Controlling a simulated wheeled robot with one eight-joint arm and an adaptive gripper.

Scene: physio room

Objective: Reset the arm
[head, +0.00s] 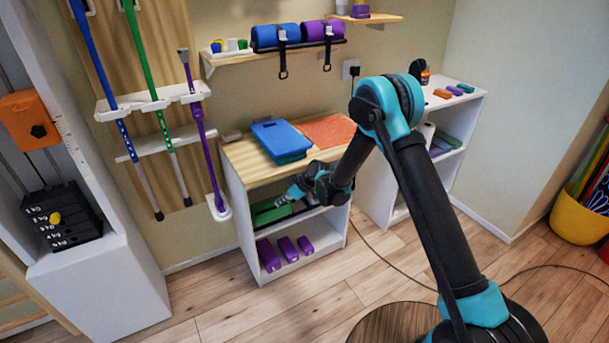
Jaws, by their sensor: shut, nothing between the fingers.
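My arm is dark grey and teal, rises from the bottom right and bends at a teal elbow. It reaches down and left to a low wooden-topped shelf unit (240,158). My gripper (281,201) is shut and empty, at the front of the unit's middle compartment. It is close to a green item (268,214) on that shelf. I cannot tell whether they touch. My wrist hides part of the compartment's right side.
A white shelf (468,108) stands to the right, a weight stack (62,219) left. A cable (372,248) crosses the open floor.

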